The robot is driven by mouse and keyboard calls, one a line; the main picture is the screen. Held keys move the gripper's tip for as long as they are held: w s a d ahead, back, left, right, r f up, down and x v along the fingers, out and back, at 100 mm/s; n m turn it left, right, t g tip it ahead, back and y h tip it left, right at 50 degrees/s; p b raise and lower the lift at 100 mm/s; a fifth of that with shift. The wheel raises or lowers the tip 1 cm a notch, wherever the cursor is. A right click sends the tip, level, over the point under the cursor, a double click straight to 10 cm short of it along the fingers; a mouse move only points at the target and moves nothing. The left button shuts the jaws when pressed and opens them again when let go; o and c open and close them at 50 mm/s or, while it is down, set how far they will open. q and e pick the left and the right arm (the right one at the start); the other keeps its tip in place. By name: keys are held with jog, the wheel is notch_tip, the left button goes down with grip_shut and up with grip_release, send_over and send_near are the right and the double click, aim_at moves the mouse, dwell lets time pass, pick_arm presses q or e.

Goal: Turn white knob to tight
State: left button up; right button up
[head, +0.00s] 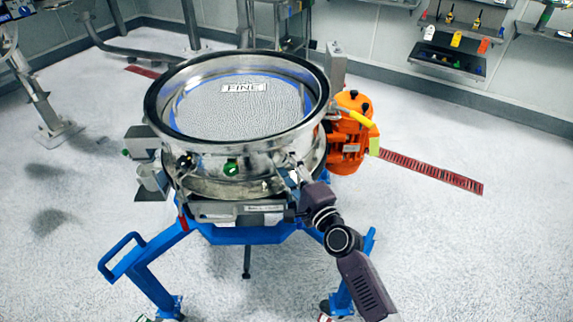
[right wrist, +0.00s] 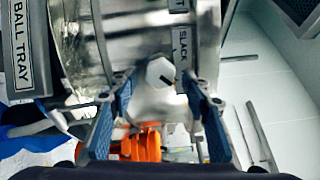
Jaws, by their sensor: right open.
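The white knob (right wrist: 160,73) is a small hexagonal piece on the steel wall of the sifter in the right wrist view. A short dark mark on it points to the lower right. A "SLACK" label (right wrist: 181,47) is beside it, and another label above is cut off. My right gripper (right wrist: 159,88) is open, its two blue-grey fingers on either side of the knob with gaps on both sides. My left gripper is not in view.
A "BALL TRAY" sign (right wrist: 20,45) is at the left of the wrist view. An orange motor (head: 350,130) is at the sifter's right. Blue legs (head: 145,270) carry the sifter. A wall shelf (head: 450,62) holds small items. The floor at right is mostly clear.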

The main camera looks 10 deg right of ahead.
jog(key=v, duration=1.1)
jog(key=shift+s+d, duration=0.15)
jog(key=shift+s, duration=0.25)
jog(key=s+d+f+n+g+h, duration=0.1)
jog(key=s+d+f+n+g, duration=0.2)
jog(key=f, duration=0.9)
jog(key=s+f+n+g+h, duration=0.1)
jog(key=s+f+n+g, duration=0.3)
jog(key=f, duration=0.8)
jog(key=s+d+f+n+g+h, duration=0.15)
jog(key=s+f, duration=0.35)
jog(key=f, duration=0.8)
jog(key=s+d+f+n+g+h, duration=0.1)
jog(key=s+d+f+n+g, duration=0.1)
jog(key=s+f, duration=0.4)
jog(key=s+d+f+n+g, duration=0.2)
jog(key=s+f, duration=0.4)
jog(key=s, duration=1)
jog(key=s+d+f+n+g+h, duration=0.1)
jog(key=s+d+f+n+g, duration=0.1)
jog(key=s+f+n, duration=0.4)
jog(key=s+f+g, duration=0.1)
jog(key=s, duration=0.4)
jog(key=shift+s+d+h, duration=0.2)
jog(key=shift+d+h, duration=0.15)
